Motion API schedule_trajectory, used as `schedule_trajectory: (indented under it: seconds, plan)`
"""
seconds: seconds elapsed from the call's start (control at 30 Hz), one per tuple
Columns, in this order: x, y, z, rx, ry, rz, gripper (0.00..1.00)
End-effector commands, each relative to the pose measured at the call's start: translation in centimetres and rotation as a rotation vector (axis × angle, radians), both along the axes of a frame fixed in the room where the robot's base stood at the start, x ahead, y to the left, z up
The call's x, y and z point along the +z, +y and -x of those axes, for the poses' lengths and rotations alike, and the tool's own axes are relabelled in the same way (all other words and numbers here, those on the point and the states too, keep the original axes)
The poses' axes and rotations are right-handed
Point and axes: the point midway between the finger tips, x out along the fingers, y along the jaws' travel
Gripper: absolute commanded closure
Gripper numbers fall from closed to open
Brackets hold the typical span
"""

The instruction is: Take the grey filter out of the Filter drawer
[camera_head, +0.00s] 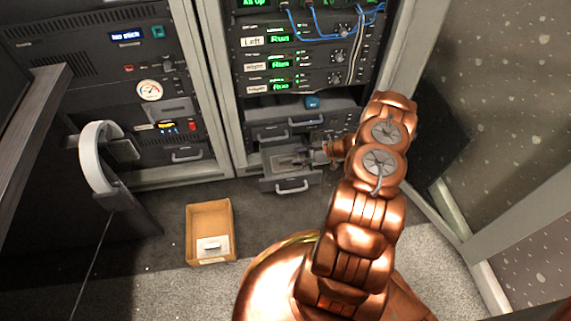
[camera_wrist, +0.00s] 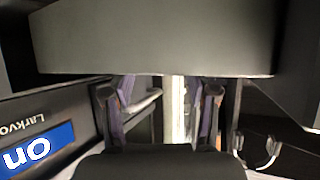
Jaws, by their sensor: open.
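An open drawer (camera_head: 291,184) sticks out low in the right-hand rack, with a bar handle on its front. Something flat and greyish (camera_head: 281,162) shows inside it; I cannot tell for sure that it is the grey filter. My gripper (camera_head: 304,158) is over the right part of this drawer, coming from the right. In the wrist view my gripper (camera_wrist: 160,105) is open, with its two dark fingers apart. A pale upright strip (camera_wrist: 175,110) shows between the fingers, nearer the right one; I cannot tell if it is the filter's edge. The drawer's label is not readable.
A shut drawer (camera_head: 289,133) sits just above the open one. A brown open box (camera_head: 195,232) stands on the floor to the left, with a small whitish item (camera_head: 212,246) in it. A dark panel (camera_wrist: 150,45) spans the top of the wrist view, close to the camera.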

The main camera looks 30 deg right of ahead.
Motion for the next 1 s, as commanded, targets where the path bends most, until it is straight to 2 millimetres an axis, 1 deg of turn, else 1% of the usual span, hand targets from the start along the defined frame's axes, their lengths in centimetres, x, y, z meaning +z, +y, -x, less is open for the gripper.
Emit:
schedule_trajectory:
  seconds: [0.03,0.1,0.3,0.57,1.0]
  plan:
    - [-0.7,0.4,-0.4,0.003,0.0,0.0,0.42]
    - [-1.2,0.9,-1.0,0.002,-0.001,-0.001,0.42]
    - [-2.2,2.4,-2.5,0.002,0.0,0.0,0.42]
    - [-2.1,2.5,-2.7,0.0,0.001,0.001,0.43]
    - [-2.1,2.5,-2.7,0.0,0.001,0.001,0.89]
